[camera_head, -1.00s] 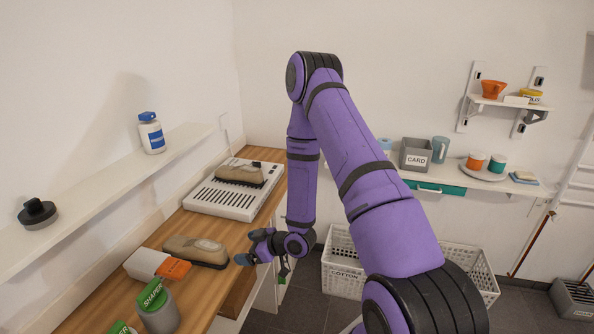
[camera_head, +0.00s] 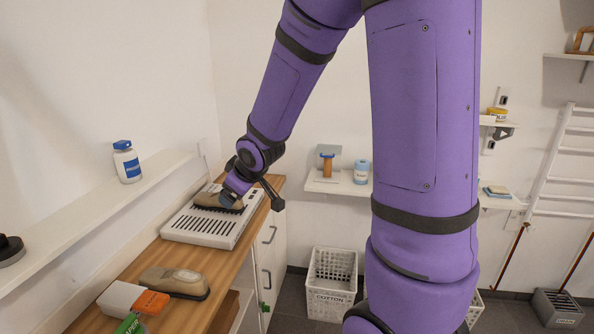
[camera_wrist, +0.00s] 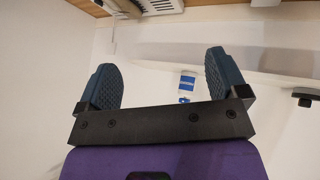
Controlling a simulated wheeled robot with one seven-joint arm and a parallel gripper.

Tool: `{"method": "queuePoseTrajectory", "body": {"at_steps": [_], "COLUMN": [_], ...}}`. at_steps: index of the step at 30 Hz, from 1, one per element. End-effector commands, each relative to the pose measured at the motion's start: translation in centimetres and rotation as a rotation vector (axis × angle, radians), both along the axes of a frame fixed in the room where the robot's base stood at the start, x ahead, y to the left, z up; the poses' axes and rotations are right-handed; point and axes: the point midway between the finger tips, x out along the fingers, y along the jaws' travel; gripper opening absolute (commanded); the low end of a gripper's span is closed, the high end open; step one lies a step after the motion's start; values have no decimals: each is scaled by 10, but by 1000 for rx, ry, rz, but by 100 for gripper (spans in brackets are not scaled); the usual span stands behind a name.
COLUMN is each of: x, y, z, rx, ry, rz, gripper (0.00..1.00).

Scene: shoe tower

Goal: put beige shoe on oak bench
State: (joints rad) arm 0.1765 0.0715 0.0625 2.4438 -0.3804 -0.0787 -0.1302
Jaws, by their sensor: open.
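One beige-brown shoe (camera_head: 218,201) with a dark sole lies on a white slatted rack at the far end of the wooden bench (camera_head: 212,270). Another beige shoe (camera_head: 175,282) lies on the bench nearer to me. My gripper (camera_head: 252,190) is beside and partly in front of the shoe on the rack; I cannot tell whether it touches it. In the wrist view the two blue-padded fingers of my gripper (camera_wrist: 162,72) are wide apart with nothing between them.
The white slatted rack (camera_head: 190,228) also shows at the top of the wrist view (camera_wrist: 160,7). A white-and-orange box (camera_head: 133,299) is by the nearer shoe. A wall shelf (camera_head: 85,222) holds a white-and-blue bottle (camera_head: 127,162). A crate (camera_head: 332,280) stands on the floor.

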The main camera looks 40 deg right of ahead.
Motion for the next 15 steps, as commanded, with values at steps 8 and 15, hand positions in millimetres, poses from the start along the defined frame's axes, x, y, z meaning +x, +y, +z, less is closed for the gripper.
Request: {"method": "queuePoseTrajectory", "body": {"at_steps": [8, 15], "x": [-68, -141], "y": [8, 22], "z": [74, 117], "rx": [29, 102], "ry": [48, 106], "rz": [-150, -252], "gripper": [92, 92]}}
